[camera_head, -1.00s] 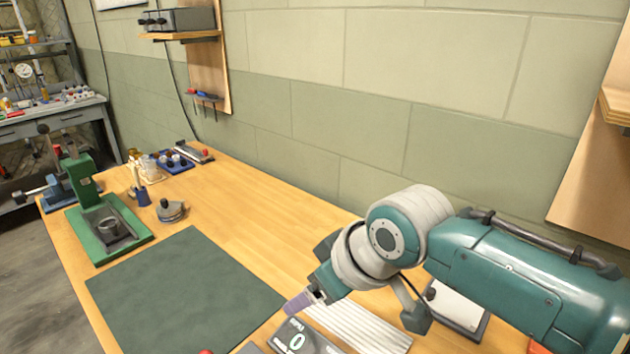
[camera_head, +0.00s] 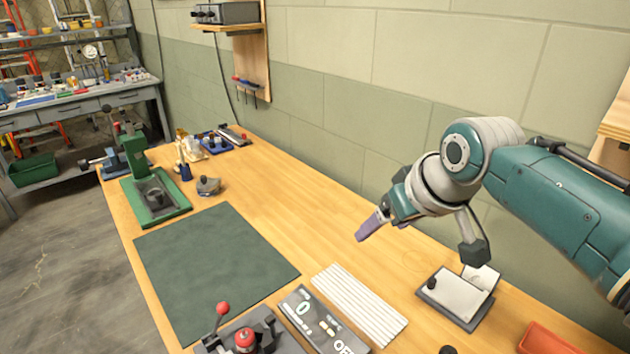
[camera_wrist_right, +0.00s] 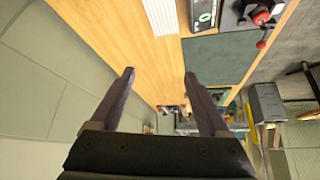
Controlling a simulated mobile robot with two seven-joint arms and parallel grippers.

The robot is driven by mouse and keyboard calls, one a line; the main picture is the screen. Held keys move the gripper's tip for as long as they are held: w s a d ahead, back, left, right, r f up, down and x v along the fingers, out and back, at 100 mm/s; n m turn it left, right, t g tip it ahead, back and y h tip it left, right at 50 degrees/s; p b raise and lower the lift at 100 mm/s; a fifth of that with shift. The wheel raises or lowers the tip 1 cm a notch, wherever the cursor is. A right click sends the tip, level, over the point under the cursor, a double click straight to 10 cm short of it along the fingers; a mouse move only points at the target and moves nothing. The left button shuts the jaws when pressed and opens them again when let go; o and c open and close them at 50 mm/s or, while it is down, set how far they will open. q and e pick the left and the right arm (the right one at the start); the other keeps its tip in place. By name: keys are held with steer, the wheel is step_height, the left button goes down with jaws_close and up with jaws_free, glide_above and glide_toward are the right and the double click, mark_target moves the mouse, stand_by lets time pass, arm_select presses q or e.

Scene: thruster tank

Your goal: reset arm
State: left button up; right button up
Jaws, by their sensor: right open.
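My right gripper (camera_head: 372,226) hangs above the back part of the wooden bench, with its purple fingers pointing down and to the left. In the right wrist view my right gripper (camera_wrist_right: 158,80) shows its two fingers wide apart, with nothing between them. My right arm (camera_head: 545,195) comes in from the right in the head view. My left gripper and left arm are in neither view.
A dark green mat (camera_head: 215,268) lies on the bench (camera_head: 290,205). Near it are white strips (camera_head: 358,304), a display box (camera_head: 325,322), a red-knobbed device (camera_head: 245,340), a white-topped plate (camera_head: 458,296) and a green press (camera_head: 150,180). A block wall (camera_head: 400,90) runs behind.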

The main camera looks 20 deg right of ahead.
stand_by(0.3)
steer(key=s+a+r+n+g, duration=0.1)
steer(key=s+a+r+g, duration=0.15)
steer(key=s, duration=1.15)
steer(key=s+a+r+g, duration=0.1)
steer(key=s+a, duration=0.3)
steer(key=s, duration=1)
step_height(320, 180, up, 24)
steer(key=p, duration=2.4)
steer(key=shift+d, duration=0.25)
steer(key=shift+t, duration=0.25)
